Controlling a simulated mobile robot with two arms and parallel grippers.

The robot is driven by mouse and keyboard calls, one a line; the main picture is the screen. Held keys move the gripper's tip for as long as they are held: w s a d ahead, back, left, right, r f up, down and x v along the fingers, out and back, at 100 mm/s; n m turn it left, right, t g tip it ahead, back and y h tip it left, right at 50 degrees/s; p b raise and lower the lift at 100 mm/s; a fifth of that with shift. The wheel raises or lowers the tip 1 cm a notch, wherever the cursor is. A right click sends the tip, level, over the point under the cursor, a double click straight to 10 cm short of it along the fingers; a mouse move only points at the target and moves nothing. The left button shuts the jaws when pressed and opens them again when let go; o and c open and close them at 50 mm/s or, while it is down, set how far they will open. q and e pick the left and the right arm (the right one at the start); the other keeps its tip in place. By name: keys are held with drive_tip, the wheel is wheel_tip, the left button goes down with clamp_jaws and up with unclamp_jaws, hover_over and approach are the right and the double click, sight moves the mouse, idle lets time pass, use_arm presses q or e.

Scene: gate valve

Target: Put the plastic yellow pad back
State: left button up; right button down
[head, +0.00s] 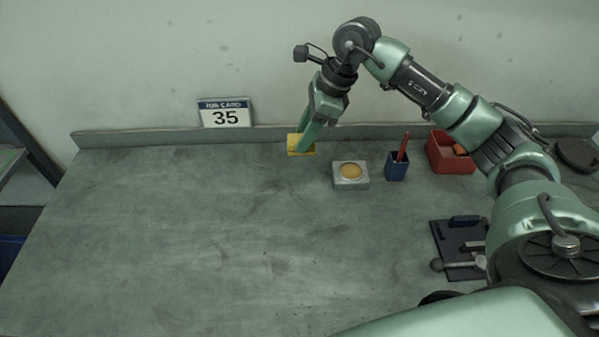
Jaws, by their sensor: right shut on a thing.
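The fingers cover part of the pad. I cannot tell whether the pad rests on the bench or is held just above it. My left gripper is not in view.
A grey block with a round tan top (350,175), a blue cup with a red stick (396,167) and a red bin (449,153) stand right of the pad. A dark tool tray (447,236) lies nearer. A card reading 35 (226,113) leans behind. The bench's left is clear.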

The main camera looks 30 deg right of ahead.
wheel_tip(320, 180, down, 9)
drive_tip(key=shift+p, duration=0.9)
wheel_tip(320, 180, down, 3)
drive_tip(key=shift+a+f+p, duration=0.1)
drive_tip(key=shift+p, duration=0.4)
drive_tip(key=shift+f, duration=0.4)
drive_tip(key=shift+f, duration=0.1)
drive_tip(key=shift+f, duration=0.15)
drive_tip(key=c, duration=0.9)
unclamp_jaws()
drive_tip(key=shift+c, duration=0.2)
